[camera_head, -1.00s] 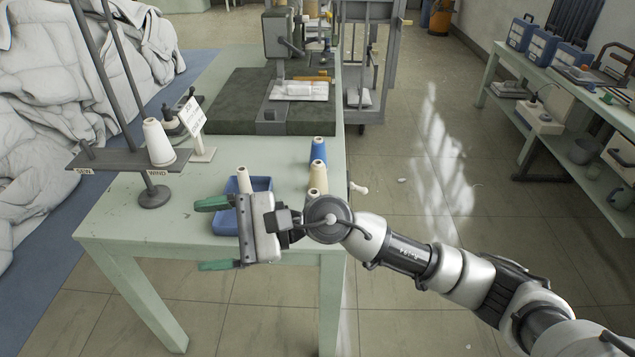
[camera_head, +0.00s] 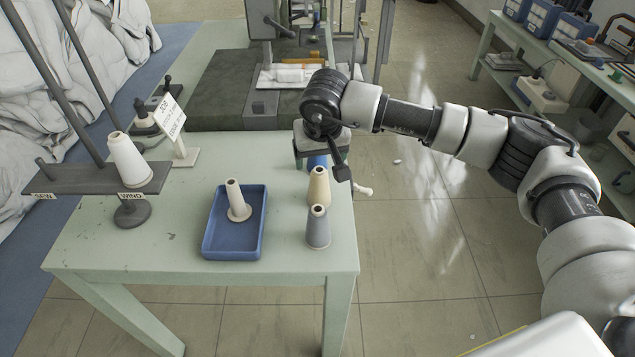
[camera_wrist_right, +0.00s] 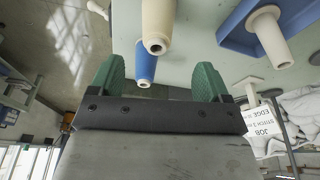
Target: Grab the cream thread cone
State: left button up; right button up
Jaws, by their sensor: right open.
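The cream thread cone (camera_head: 318,187) stands upright near the table's right edge, between a grey cone (camera_head: 317,229) in front and a blue cone (camera_head: 317,161) behind, which is mostly hidden by my gripper. My right gripper (camera_head: 316,160) is at the blue cone, just behind the cream one, pointing down; its fingers are largely hidden in the head view. In the right wrist view, its green fingers (camera_wrist_right: 160,78) are apart, with the blue cone (camera_wrist_right: 146,66) seen between them and the cream cone (camera_wrist_right: 158,22) beyond. My left gripper is out of view.
A blue tray (camera_head: 210,243) with a bare pale spool (camera_head: 236,203) lies left of the cones. A stand (camera_head: 90,179) with a white cone (camera_head: 128,160) and a sign (camera_head: 170,117) are further left. A dark green block (camera_head: 225,95) lies behind.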

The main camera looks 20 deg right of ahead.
aim_at(319, 174)
jog(key=x, duration=0.3)
jog(key=shift+w+f, duration=0.1)
jog(key=shift+f, duration=0.05)
jog(key=p+x, duration=0.1)
jog(key=x, duration=0.4)
jog(key=shift+w+d+f, duration=0.1)
jog(key=shift+d, duration=0.1)
jog(key=c, duration=1.1)
jog(key=shift+o, duration=0.2)
